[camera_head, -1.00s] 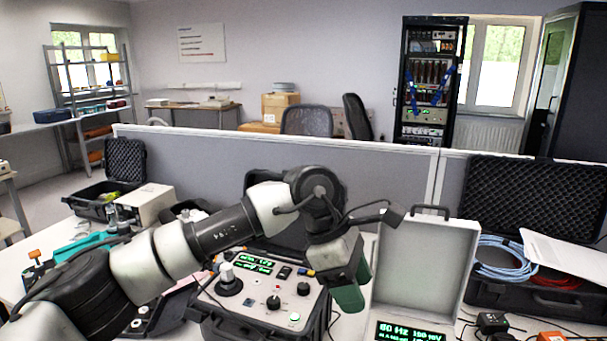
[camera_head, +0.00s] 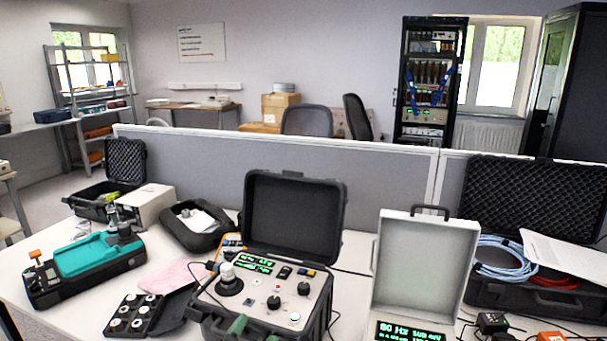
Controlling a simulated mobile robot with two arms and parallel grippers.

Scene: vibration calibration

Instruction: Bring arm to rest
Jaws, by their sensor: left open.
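My left gripper (camera_head: 251,331) shows only as green fingertips at the bottom edge of the view. They are apart, with nothing seen between them, in front of the lower front part of the open black calibrator case (camera_head: 320,315). The rest of the gripper and my left arm are out of view below. The case's grey panel (camera_head: 262,300) has a lit green display, knobs and a round mount at its left. My right gripper is not in view.
A teal and black device (camera_head: 95,262) and a black tray of round pieces (camera_head: 130,317) stand left. An open silver case (camera_head: 418,265) with a green display stands right. A black case (camera_head: 560,296) holds coiled cables. A grey partition (camera_head: 395,178) closes the desk's back.

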